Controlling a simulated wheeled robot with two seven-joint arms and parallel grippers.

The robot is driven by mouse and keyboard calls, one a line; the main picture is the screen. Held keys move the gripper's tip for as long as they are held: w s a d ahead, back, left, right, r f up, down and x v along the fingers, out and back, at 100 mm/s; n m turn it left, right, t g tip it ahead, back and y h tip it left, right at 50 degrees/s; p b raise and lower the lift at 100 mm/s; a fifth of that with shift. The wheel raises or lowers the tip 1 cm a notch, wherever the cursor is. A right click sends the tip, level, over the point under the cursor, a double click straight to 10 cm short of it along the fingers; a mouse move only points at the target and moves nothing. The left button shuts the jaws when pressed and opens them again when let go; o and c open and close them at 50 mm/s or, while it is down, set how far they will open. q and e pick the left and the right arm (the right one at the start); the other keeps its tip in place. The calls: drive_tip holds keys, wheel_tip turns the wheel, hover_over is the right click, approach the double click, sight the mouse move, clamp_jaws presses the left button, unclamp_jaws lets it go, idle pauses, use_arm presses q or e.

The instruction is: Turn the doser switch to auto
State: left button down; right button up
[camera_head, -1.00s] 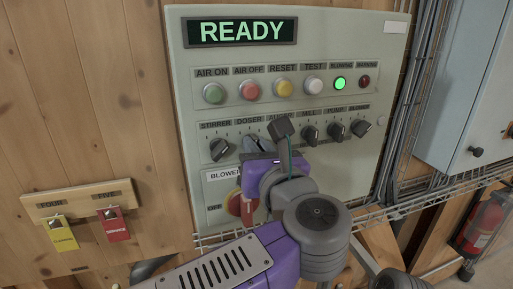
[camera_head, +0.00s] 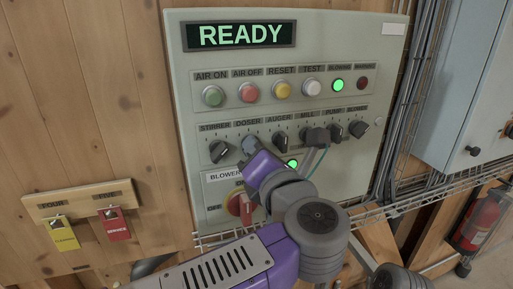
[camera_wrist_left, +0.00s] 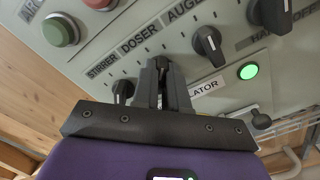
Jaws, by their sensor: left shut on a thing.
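The doser switch is a dark knob under the DOSER label (camera_head: 248,122), in the row of selector knobs on the pale green panel (camera_head: 325,65). My left gripper (camera_head: 250,146) is at this knob, its fingers shut around it. In the wrist view the doser switch (camera_wrist_left: 161,66) shows as a dark piece between the two fingertips of my left gripper (camera_wrist_left: 163,75). The fingers hide most of the knob, so I cannot tell which way it points. My right gripper is not in view.
The stirrer knob (camera_head: 219,152) is close on the left and the auger knob (camera_head: 280,143) close on the right. Below are a lit green lamp (camera_head: 293,163) and the red blower isolator (camera_head: 237,205). The display (camera_head: 240,35) reads READY.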

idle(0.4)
use_arm(q)
drive_tip(key=c, duration=1.2)
unclamp_jaws()
drive_tip(key=shift+o, duration=0.2)
drive_tip(key=shift+s, duration=0.1)
drive_tip(key=b+v, duration=0.1)
drive_tip(key=v, duration=0.6)
drive_tip(key=shift+s+b, duration=0.2)
drive_tip(key=shift+b, duration=0.2)
drive_tip(key=shift+d, duration=0.1)
